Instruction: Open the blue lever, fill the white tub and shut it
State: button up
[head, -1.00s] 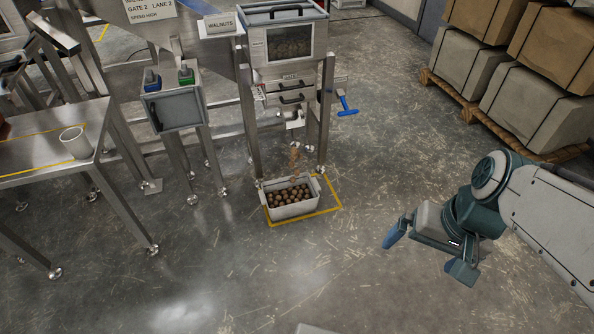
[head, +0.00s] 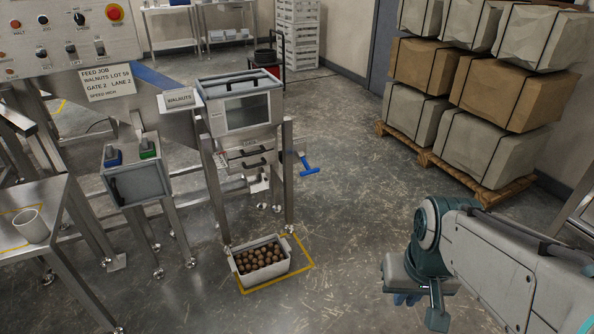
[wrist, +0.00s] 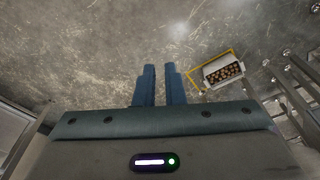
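The blue lever (head: 307,164) sticks out to the right of the walnut hopper's frame, with its crossbar tilted. The white tub (head: 264,277) stands on the floor below the hopper, open on top and heaped with walnuts (head: 258,256); it also shows in the wrist view (wrist: 224,83). No nuts are falling. The hopper (head: 238,104) has a window that looks plain grey. My gripper (head: 420,303) is at the lower right, well away from lever and tub. In the wrist view my gripper (wrist: 160,72) shows two blue fingers with an empty gap between them.
A yellow floor outline (head: 309,267) surrounds the tub. A small box with blue and green switches (head: 136,175) stands left of the hopper. A metal table (head: 50,228) with a white cup (head: 31,226) is at left. Stacked boxes (head: 492,100) stand upper right. The middle floor is clear.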

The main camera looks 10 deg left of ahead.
aim_at(301, 155)
jog(key=u, duration=0.6)
jog(key=i, duration=0.6)
jog(key=u, duration=0.65)
jog(key=i, duration=0.7)
jog(key=z, duration=0.75)
jog(key=i, duration=0.6)
jog(key=z, duration=0.6)
